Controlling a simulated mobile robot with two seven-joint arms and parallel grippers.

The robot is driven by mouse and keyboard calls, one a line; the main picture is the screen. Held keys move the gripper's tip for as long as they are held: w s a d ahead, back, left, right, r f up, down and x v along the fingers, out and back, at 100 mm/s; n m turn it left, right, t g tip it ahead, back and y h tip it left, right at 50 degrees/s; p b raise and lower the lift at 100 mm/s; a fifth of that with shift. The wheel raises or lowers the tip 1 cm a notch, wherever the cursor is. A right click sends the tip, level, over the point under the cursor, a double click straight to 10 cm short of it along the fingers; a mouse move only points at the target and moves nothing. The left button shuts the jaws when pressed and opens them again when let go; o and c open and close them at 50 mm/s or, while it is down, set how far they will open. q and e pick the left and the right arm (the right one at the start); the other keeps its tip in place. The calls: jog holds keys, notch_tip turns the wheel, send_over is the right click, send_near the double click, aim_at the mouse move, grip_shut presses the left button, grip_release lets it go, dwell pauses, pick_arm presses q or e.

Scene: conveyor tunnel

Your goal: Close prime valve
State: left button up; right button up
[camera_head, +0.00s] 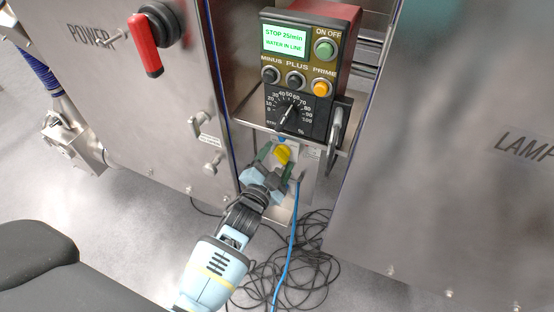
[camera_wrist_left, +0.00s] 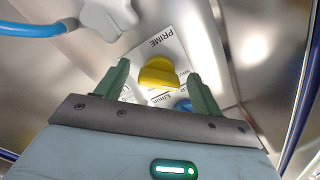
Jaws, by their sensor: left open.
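The prime valve's yellow knob (camera_head: 282,154) sits on a pale label plate below the control box. In the left wrist view the yellow knob (camera_wrist_left: 157,74) shows between my fingers, with the word PRIME on the plate (camera_wrist_left: 163,45) behind it. My left gripper (camera_head: 271,155) is open, its green fingers on either side of the knob. In the left wrist view the fingers of the left gripper (camera_wrist_left: 158,86) stand apart from the knob, with visible gaps on both sides. How deep the fingertips reach is hard to tell. My right gripper is not in view.
The control box (camera_head: 308,75) with buttons and a dial is above the valve. A metal handle (camera_head: 335,132) is at its right. Steel cabinets (camera_head: 440,150) flank the gap. A blue hose (camera_head: 293,225) and black cables (camera_head: 300,265) lie below. A red switch handle (camera_head: 146,45) is upper left.

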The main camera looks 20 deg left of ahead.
pick_arm(q)
jog(key=s+p, duration=0.1)
jog(key=s, duration=0.6)
jog(key=shift+s+a+p, duration=0.15)
jog(key=shift+s+p, duration=0.15)
jog(key=shift+p, duration=0.05)
